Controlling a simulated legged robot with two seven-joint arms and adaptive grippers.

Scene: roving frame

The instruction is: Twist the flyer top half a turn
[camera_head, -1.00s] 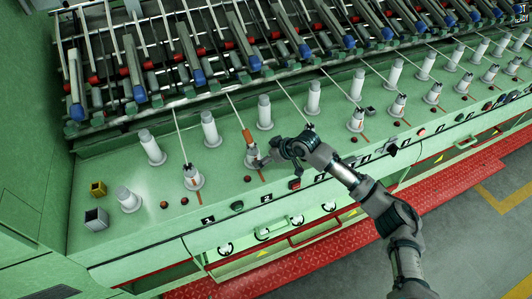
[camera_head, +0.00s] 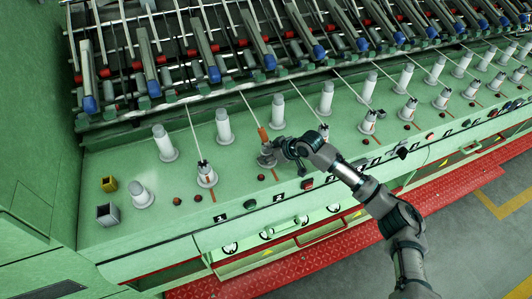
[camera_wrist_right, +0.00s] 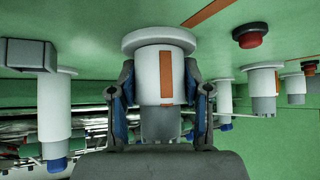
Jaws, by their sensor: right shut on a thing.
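The flyer top (camera_wrist_right: 165,80) is a white cylinder with an orange stripe, a wide disc at one end and a grey part at the other. My right gripper (camera_wrist_right: 162,98) is shut on it, one finger on each side, in the right wrist view. In the head view my right gripper (camera_head: 268,155) hides most of this flyer. An orange-brown piece (camera_head: 263,134) on the strand shows just beyond it. My left gripper is not in view.
Another flyer (camera_head: 206,175) stands to the left and one (camera_head: 323,132) to the right. White bobbins (camera_head: 222,126) stand behind. A red button (camera_head: 306,183) is near my wrist.

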